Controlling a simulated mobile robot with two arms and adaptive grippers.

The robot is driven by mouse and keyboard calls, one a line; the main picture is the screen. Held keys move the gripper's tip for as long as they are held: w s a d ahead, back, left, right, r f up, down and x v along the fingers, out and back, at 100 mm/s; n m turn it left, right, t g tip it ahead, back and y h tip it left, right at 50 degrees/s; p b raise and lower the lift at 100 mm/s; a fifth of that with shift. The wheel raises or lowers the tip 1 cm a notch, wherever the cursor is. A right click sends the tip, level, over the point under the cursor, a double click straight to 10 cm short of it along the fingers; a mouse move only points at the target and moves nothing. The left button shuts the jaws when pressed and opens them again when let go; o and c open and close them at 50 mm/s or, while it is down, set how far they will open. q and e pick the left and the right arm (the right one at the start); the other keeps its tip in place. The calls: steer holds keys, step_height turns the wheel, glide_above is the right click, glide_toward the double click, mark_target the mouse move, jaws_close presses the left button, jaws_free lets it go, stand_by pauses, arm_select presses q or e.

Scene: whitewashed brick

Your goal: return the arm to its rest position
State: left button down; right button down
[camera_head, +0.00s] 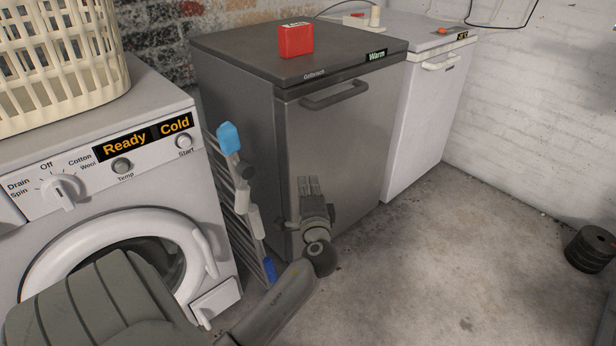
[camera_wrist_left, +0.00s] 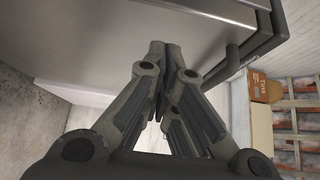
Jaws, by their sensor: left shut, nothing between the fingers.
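My left gripper (camera_head: 309,186) is shut and empty in the head view. It points up in front of the dark grey chest appliance (camera_head: 335,150), below its handle. Its arm comes in from the lower left. In the left wrist view the two fingers of my left gripper (camera_wrist_left: 168,48) meet at their tips with nothing between them. The grey metal front of the appliance (camera_wrist_left: 105,40) fills the upper part of that view. I cannot tell whether the gripper touches it. My right gripper is in neither view.
A washing machine (camera_head: 90,172) with a round door stands at the left, a cream basket (camera_head: 60,60) on top. A rack (camera_head: 237,190) stands beside it. A red box (camera_head: 296,40) sits on the grey appliance. A white appliance (camera_head: 425,120) stands behind. Floor at right is clear except black discs (camera_head: 590,249).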

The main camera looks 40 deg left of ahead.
arm_select(q)
steer(key=shift+v, duration=0.9)
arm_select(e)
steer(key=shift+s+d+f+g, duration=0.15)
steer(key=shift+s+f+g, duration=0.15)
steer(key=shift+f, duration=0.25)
arm_select(q)
steer(key=shift+s, duration=0.1)
